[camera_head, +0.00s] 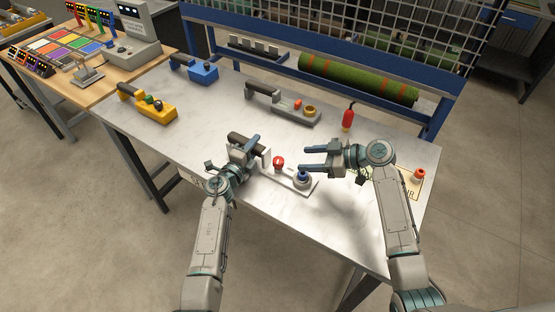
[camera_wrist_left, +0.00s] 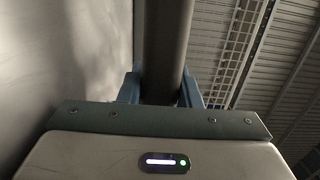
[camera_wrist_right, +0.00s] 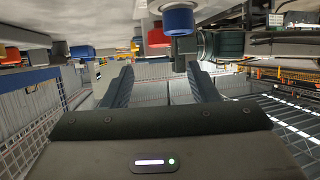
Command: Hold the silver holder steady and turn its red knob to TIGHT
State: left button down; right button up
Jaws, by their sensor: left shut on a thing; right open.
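The silver holder (camera_head: 291,181) lies near the table's front edge, with a dark bar (camera_head: 240,138) at its left end, a red knob (camera_head: 279,161) in its middle and a blue-topped knob (camera_head: 303,175) at its right end. My left gripper (camera_head: 244,152) is shut on the dark bar, which also shows between its fingers in the left wrist view (camera_wrist_left: 165,50). My right gripper (camera_head: 303,159) is open and empty, its fingers pointing left, right of the red knob. The right wrist view shows the red knob (camera_wrist_right: 157,37) and blue knob (camera_wrist_right: 178,18) beyond the fingertips. Knob markings are too small to read.
A grey holder (camera_head: 285,107), a yellow holder (camera_head: 155,109) and a blue holder (camera_head: 202,73) stand farther back. A red-handled tool (camera_head: 348,118) stands behind my right gripper. A red knob-like piece (camera_head: 420,174) lies at the right edge. A green roll (camera_head: 358,79) sits behind the table.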

aim_at(278, 160)
jog(key=x, duration=1)
jog(key=shift+w+a+f, duration=0.15)
jog(key=shift+a, duration=0.2)
jog(key=c, duration=1)
pick_arm(q)
jog(key=shift+f, duration=0.1)
pick_arm(e)
jog(key=shift+o, duration=0.2)
jog(key=m+t+h, duration=0.1)
jog(key=m+t, duration=0.1)
jog(key=t, duration=0.1)
jog(key=shift+m+h, duration=0.3)
jog(key=shift+m, duration=0.1)
jog(key=shift+m+t+h, duration=0.7)
jog(key=shift+m+t, duration=0.1)
jog(key=shift+m, duration=0.1)
jog(key=o, duration=1)
jog(key=shift+c, duration=0.2)
jog(key=v, duration=1.2)
